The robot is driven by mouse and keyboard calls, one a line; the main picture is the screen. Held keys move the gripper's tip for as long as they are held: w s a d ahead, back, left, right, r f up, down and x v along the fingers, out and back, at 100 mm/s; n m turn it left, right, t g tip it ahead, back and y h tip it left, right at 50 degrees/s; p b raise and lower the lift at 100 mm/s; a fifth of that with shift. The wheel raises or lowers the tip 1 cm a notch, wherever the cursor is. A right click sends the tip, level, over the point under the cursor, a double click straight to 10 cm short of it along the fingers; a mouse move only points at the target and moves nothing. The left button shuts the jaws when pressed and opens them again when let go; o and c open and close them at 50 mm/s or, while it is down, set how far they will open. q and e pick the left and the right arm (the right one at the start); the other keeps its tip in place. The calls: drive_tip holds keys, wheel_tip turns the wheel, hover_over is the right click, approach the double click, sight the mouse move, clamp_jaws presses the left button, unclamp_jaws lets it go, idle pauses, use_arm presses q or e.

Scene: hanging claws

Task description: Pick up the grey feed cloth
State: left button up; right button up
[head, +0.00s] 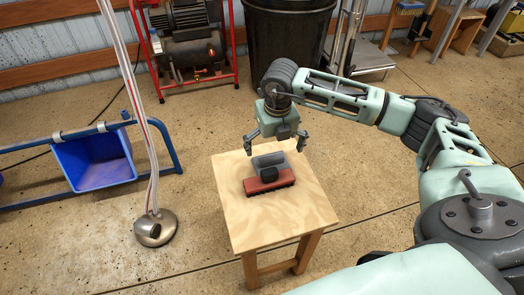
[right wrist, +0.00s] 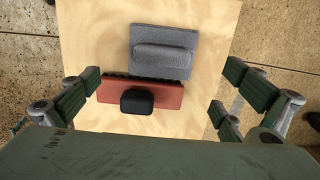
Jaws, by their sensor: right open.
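The grey feed cloth (head: 270,160) lies on a small wooden table (head: 245,222), just behind a red brush with a black knob (head: 268,182). In the right wrist view the cloth (right wrist: 150,36) is a folded grey piece with a raised roll across it, close to or touching the red brush (right wrist: 112,92). My right gripper (head: 278,145) is open and empty above the table's far edge, over the cloth. In the right wrist view its fingers (right wrist: 165,95) stand wide apart on either side of the brush and cloth. My left gripper is not in view.
A hose stand with a round metal base (head: 155,228) stands left of the table. A blue bin (head: 97,160) on a blue rail is further left. A red-framed compressor (head: 190,50) and a black barrel (head: 285,35) stand behind. The front of the tabletop is bare.

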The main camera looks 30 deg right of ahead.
sight(272, 157)
drive_tip(key=shift+w+f, duration=0.25)
drive_tip(key=shift+f, duration=0.35)
drive_tip(key=shift+w+f, duration=0.2)
drive_tip(key=shift+f, duration=0.7)
drive_tip(key=f, duration=0.2)
drive_tip(key=f+b, duration=0.1)
drive_tip(key=shift+w+d+f, duration=0.15)
drive_tip(key=shift+d+f, duration=0.15)
drive_tip(key=shift+f, duration=0.1)
drive_tip(key=shift+w+f, duration=0.1)
drive_tip(key=shift+f, duration=0.35)
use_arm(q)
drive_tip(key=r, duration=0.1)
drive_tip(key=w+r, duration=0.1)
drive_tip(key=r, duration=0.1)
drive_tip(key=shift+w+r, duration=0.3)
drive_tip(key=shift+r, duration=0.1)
use_arm(e)
drive_tip(key=shift+r, duration=0.1)
drive_tip(key=c, duration=1)
